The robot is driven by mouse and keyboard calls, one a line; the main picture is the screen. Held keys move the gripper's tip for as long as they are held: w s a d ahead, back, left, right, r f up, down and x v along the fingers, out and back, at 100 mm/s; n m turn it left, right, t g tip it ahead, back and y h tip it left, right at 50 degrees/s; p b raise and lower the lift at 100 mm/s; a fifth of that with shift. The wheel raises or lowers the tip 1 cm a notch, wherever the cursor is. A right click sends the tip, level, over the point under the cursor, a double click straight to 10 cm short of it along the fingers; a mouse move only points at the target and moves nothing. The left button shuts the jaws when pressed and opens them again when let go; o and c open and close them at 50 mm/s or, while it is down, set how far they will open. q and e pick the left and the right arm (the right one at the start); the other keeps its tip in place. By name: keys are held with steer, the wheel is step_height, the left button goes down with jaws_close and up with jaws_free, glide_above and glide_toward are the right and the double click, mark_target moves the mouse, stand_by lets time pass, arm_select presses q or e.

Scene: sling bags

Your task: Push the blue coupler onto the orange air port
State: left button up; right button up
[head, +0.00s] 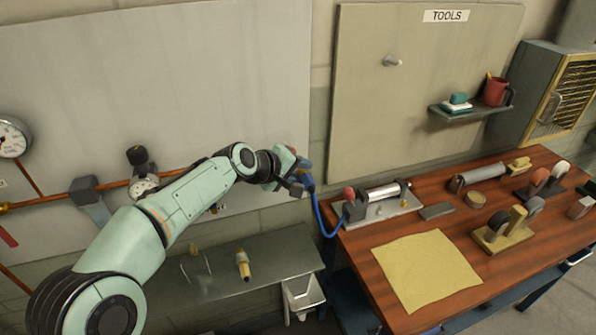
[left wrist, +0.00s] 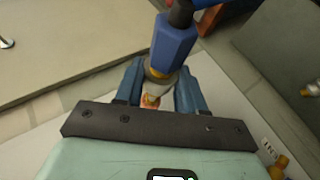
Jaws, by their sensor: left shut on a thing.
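The blue coupler (left wrist: 174,42) is in the left wrist view, with a brass-coloured collar at its lower end. In the head view the coupler (head: 306,179) shows as a small blue part beside the wall panel, with a blue hose hanging from it. My left gripper (head: 292,182) is at the panel's right edge, shut on the coupler. Its fingers (left wrist: 158,92) flank a pale piece with orange marks below the collar; I cannot tell whether this is the orange air port. Orange fittings (left wrist: 277,170) show at the right of the left wrist view. My right gripper is not in view.
The blue hose (head: 322,219) runs down to the workbench (head: 360,246), which holds a metal cylinder (head: 383,192), a yellow sheet (head: 427,270) and several tools. A low grey shelf (head: 285,262) is below my arm. A copper pipe (head: 50,201) and gauge (head: 12,136) are left.

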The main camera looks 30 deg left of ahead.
arm_select(q)
steer(key=shift+w+a+p, duration=0.3)
steer(key=shift+w+a, duration=0.55)
steer(key=shift+a, duration=0.15)
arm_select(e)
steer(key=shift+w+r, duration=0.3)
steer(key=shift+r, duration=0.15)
arm_select(q)
steer(key=o, duration=1.3)
steer(key=shift+c, duration=0.2)
steer(key=b+v, duration=0.1)
steer(key=v, duration=1.2)
steer(key=shift+s+b, duration=0.15)
steer(key=shift+b, duration=0.15)
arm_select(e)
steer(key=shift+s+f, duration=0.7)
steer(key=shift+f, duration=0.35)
arm_select(q)
steer(key=shift+a, duration=0.1)
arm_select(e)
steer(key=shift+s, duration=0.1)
